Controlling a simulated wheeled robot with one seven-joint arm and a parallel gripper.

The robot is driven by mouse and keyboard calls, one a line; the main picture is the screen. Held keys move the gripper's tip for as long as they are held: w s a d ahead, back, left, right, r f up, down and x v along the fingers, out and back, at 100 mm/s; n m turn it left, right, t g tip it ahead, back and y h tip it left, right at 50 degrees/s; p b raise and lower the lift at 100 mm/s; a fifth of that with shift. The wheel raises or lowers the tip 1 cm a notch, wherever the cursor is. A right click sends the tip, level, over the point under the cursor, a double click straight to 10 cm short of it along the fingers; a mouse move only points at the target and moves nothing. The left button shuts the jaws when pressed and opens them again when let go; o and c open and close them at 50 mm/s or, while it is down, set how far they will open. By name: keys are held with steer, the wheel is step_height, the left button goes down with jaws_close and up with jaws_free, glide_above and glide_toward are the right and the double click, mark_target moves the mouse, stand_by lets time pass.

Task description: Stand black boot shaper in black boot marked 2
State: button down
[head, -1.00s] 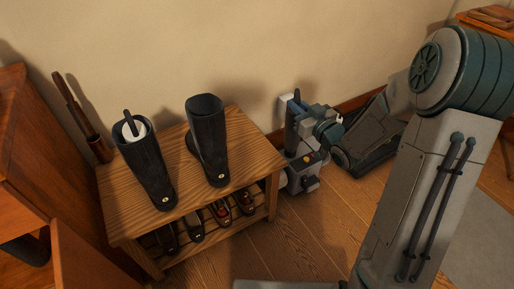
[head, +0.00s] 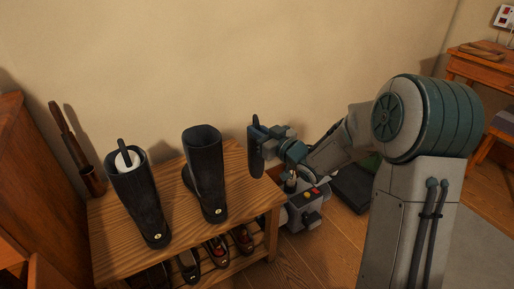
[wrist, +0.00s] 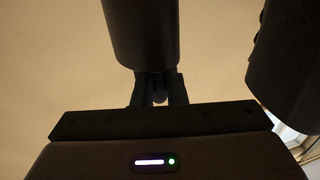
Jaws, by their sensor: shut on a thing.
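My gripper (head: 264,134) is shut on the black boot shaper (head: 256,156), which hangs roughly upright above the right end of the wooden bench. In the wrist view the shaper (wrist: 140,35) is a dark cylinder gripped by its thin neck between the fingers (wrist: 158,92). An open-topped black boot (head: 207,175) stands empty-looking on the bench, left of the shaper and apart from it. A second black boot (head: 142,209) stands farther left, with a white insert (head: 127,158) with a dark handle in its top. Both boots have a small round badge; I cannot read the numbers.
The wooden bench (head: 106,232) has several shoes (head: 217,250) on its lower shelf. A grey machine with coloured buttons (head: 303,205) stands on the floor right of it. A tall brown holder with sticks (head: 90,180) is behind left. The wall is close behind.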

mark_target(255, 163)
steer(key=shift+w+a+f, duration=0.15)
steer(key=shift+a+f, duration=0.05)
steer(key=shift+f+b, duration=1)
steer(key=shift+f, duration=0.85)
steer(key=shift+f, duration=0.25)
steer(key=c, duration=1.5)
jaws_free()
steer(key=shift+o, duration=0.2)
